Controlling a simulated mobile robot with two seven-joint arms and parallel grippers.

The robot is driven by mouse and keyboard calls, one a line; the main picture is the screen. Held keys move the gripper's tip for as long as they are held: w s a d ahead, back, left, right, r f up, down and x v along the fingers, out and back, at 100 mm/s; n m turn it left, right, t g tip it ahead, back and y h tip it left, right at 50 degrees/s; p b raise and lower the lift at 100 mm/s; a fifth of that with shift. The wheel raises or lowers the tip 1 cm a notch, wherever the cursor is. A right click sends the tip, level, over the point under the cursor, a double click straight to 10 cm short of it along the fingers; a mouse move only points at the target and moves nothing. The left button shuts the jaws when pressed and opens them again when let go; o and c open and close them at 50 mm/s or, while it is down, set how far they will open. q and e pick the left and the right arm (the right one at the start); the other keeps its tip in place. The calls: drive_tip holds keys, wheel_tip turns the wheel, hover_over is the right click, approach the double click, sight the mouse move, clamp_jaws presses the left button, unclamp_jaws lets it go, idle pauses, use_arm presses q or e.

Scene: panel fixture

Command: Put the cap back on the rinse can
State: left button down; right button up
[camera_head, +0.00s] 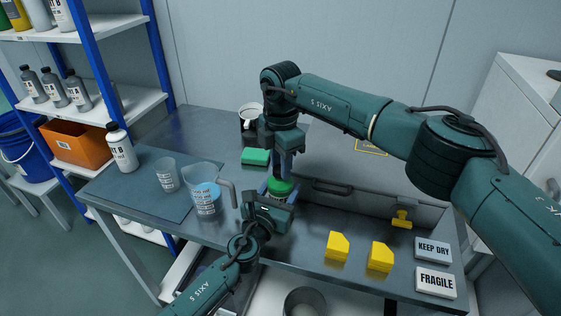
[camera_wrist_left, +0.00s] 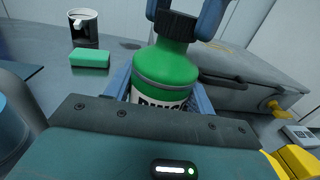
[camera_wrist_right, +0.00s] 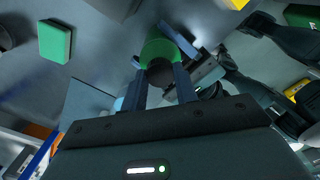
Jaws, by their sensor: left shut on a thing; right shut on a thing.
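The rinse can (camera_head: 281,187) is green with a white label, and it stands upright on the table. It also shows in the left wrist view (camera_wrist_left: 166,68). My left gripper (camera_head: 271,192) is shut around its body, low down. The black ribbed cap (camera_wrist_left: 176,26) sits at the can's neck, in line with it, with no clear gap visible. In the right wrist view the cap (camera_wrist_right: 160,73) lies between the fingers of my right gripper (camera_wrist_right: 167,88), in front of the green can top (camera_wrist_right: 158,48). My right gripper is shut on the cap from above.
A green sponge (camera_head: 255,157) and a white mug (camera_head: 250,112) are behind the can. A clear jug (camera_head: 203,203) and beaker (camera_head: 166,175) stand left. A grey case (camera_head: 345,200) lies close on the right. Two yellow blocks (camera_head: 338,245) (camera_head: 380,257) are near the front edge.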

drive_tip(key=m, duration=0.6)
drive_tip(key=shift+m, duration=0.4)
drive_tip(key=m, duration=0.6)
drive_tip(key=shift+s, duration=0.1)
drive_tip(key=o, duration=0.9)
drive_tip(key=shift+r, duration=2.25)
drive_tip(key=shift+c, duration=0.2)
